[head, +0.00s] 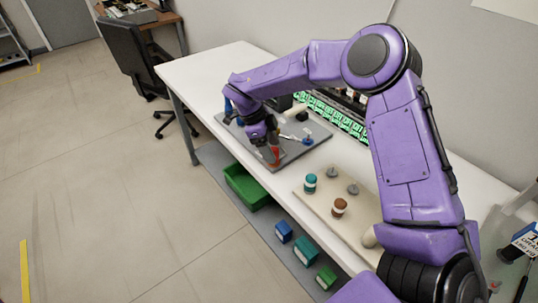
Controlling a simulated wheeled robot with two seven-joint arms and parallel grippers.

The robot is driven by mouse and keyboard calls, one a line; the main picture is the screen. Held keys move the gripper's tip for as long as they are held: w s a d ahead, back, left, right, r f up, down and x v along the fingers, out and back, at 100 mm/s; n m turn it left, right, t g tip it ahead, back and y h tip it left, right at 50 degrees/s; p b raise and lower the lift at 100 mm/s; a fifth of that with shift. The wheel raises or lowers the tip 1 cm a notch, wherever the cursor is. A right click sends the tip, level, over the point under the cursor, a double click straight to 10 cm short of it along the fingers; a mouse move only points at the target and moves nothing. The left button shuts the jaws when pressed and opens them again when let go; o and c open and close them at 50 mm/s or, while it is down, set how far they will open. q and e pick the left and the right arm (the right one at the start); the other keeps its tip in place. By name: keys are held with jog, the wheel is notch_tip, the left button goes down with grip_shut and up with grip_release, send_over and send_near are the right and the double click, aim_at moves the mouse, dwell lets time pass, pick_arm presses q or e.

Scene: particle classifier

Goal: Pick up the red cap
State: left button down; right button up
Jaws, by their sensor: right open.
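The red cap (276,156) is a small red shape near the front edge of the grey board (305,148) on the white table. My right arm comes in from the right and bends over the table. My right gripper (272,141) points down just above and behind the red cap. It is open, and the fingers are small and dark here, so I cannot tell whether they touch the cap. My left gripper is not in view.
A beige tray (318,210) holds a teal jar (310,183), a brown jar (339,207) and grey discs. A lit green rack (340,120) stands behind. A green bin (243,188) sits below the table. A chair (128,52) stands farther left.

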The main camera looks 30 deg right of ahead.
jog(key=shift+x, duration=1.3)
jog(key=c, duration=1.1)
jog(key=shift+r, duration=0.1)
notch_tip(320, 180, up, 2)
jog(key=shift+w+r, duration=0.1)
jog(key=shift+r, duration=0.1)
jog(key=s+a+r+b, duration=0.1)
jog(key=s+a+r, duration=0.1)
jog(key=a+r, duration=0.1)
jog(key=s+a+r, duration=0.2)
jog(key=a+r, duration=0.2)
jog(key=a, duration=0.1)
jog(key=s+a+r+b, duration=0.1)
jog(key=s+a+r, duration=0.2)
jog(key=a, duration=0.1)
jog(key=shift+a+r+b, duration=0.25)
jog(key=shift+r+b, duration=0.05)
jog(key=shift+b, duration=0.05)
